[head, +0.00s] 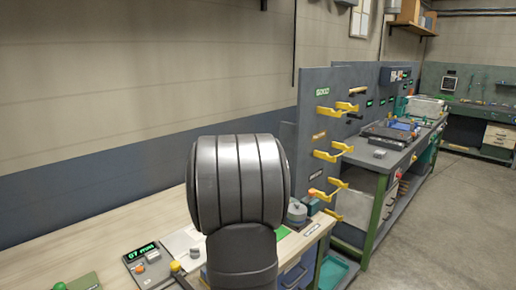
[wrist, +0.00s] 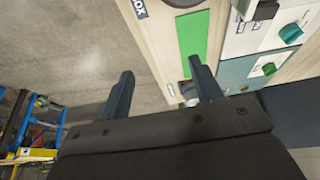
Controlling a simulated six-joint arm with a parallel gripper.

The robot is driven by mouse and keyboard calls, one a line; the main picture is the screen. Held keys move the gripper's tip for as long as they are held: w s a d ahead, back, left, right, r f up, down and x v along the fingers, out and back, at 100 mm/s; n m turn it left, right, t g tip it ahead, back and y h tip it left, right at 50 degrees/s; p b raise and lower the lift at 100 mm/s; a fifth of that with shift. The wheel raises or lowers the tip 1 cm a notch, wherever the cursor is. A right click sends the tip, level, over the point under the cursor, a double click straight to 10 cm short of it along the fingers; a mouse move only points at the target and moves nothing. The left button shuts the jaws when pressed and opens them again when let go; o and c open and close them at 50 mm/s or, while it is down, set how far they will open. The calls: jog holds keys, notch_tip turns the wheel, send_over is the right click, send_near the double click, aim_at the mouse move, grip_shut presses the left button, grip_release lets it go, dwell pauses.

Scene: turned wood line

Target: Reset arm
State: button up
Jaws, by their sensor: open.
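My gripper (wrist: 162,88) shows in the wrist view with its two dark fingers spread apart. It is open, and nothing shows between the fingers except floor and a table edge beyond. In the head view a large dark ribbed part of my own arm fills the middle and hides the bench behind it; the gripper cannot be made out there.
A light wood bench (head: 100,236) holds a control box with a green display (head: 146,251). A grey panel with yellow hooks (head: 327,155) stands to the right. In the wrist view a green strip (wrist: 194,45) lies on the bench, with open floor (wrist: 70,45) beside it.

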jog(key=w+d+f, duration=0.2)
jog(key=w+d, duration=0.7)
jog(key=d, duration=0.2)
jog(key=shift+d+f, duration=0.25)
jog(key=shift+f, duration=0.1)
jog(key=shift+w, duration=0.1)
dwell(1.0)
